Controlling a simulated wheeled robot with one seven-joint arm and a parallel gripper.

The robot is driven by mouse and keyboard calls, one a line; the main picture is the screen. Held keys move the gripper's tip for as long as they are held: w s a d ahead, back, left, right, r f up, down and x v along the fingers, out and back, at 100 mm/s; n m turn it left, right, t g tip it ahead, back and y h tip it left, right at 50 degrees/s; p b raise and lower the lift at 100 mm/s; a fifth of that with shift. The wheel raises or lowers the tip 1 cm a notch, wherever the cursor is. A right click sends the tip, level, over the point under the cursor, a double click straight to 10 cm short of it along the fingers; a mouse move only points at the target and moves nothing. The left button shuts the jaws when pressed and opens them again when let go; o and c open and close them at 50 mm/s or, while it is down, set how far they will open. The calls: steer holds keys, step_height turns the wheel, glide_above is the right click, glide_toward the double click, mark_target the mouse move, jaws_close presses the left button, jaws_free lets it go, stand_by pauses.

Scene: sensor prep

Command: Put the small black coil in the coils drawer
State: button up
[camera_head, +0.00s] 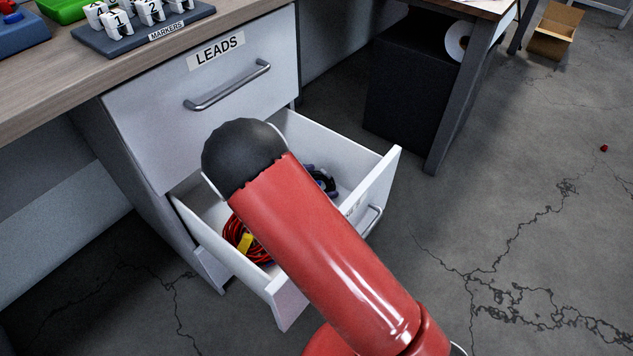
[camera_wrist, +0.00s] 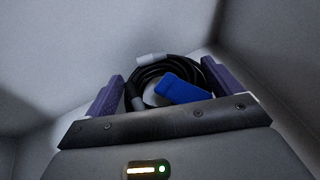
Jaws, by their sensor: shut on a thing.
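In the wrist view my gripper (camera_wrist: 162,84) has its two purple fingers on either side of a black coil (camera_wrist: 146,73), shut on it. The coil has grey connector ends and a blue tag (camera_wrist: 183,90). Pale walls meeting in corners surround it. In the head view an open white drawer (camera_head: 345,155) stands out below the closed LEADS drawer (camera_head: 150,130). My red arm reaches over the open drawer and hides my gripper and part of the inside. The open drawer's label is mostly hidden.
In the open drawer lie an orange-red coil (camera_head: 240,236) with a yellow tag and, partly behind my arm, a dark bluish item (camera_head: 324,181) I cannot identify. A MARKERS tray (camera_head: 115,45) sits on the desk top. Floor to the right is mostly clear.

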steer(key=shift+f, duration=0.2)
steer(key=o, duration=0.8)
steer(key=shift+r, duration=0.1)
steer(key=shift+r+p, duration=0.6)
steer(key=shift+p, duration=0.1)
steer(key=shift+s+a+r+p, duration=0.1)
steer(key=shift+a+r+p, duration=0.05)
steer(key=shift+r+p, duration=0.15)
steer(key=v, duration=0.3)
steer(key=b+v, duration=0.1)
steer(key=v, duration=0.3)
steer(key=shift+f, duration=0.25)
